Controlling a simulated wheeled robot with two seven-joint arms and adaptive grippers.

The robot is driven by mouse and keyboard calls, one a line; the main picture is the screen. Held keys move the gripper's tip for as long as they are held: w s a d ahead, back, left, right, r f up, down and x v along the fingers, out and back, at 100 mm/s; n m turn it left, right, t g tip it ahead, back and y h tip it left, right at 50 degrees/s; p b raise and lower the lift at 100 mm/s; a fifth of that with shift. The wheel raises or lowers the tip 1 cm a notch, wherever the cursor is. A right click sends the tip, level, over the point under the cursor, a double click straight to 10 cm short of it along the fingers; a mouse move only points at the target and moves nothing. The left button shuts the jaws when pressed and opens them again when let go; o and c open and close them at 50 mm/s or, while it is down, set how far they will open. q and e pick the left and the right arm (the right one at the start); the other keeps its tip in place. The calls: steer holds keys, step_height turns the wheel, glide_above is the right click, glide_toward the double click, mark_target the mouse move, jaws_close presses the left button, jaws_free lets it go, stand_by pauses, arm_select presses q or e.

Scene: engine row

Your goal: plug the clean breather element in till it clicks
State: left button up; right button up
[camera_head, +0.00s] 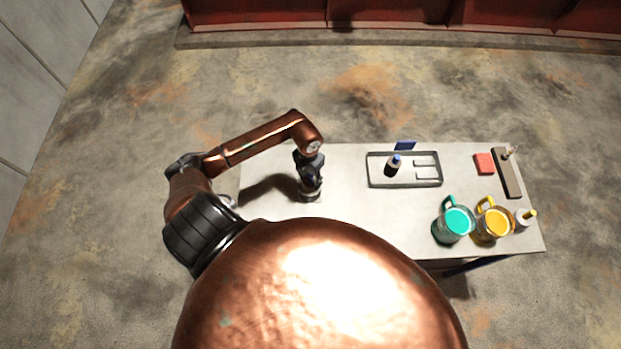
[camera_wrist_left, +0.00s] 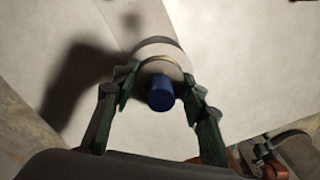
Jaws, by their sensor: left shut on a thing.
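My left gripper (camera_head: 311,184) points down over the left part of the table. In the left wrist view the fingers (camera_wrist_left: 158,92) are shut on a breather element with a blue cylindrical top (camera_wrist_left: 160,95). A pale round body or seat (camera_wrist_left: 163,57) shows just behind the blue top. In the head view a grey round base (camera_head: 309,196) shows under the fingers; I cannot tell how far the element sits in it. A similar small element (camera_head: 393,165), pale with a dark blue top, stands in the tray. Whether either is clean cannot be told.
The grey tray (camera_head: 376,182) has compartments at its right, with a blue card (camera_head: 405,145) behind it. A teal jug (camera_head: 455,223), a yellow jug (camera_head: 493,225), a white bottle (camera_head: 522,218), a red block (camera_head: 484,163) and a brown bar (camera_head: 508,175) stand at the right. The table's middle is clear.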

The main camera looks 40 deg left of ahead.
arm_select(q)
steer(key=shift+s+f, duration=0.1)
steer(key=shift+f, duration=0.2)
steer(key=o, duration=1.3)
steer(key=r, duration=1.2)
steer(key=shift+a, duration=0.25)
steer(key=shift+d, duration=0.1)
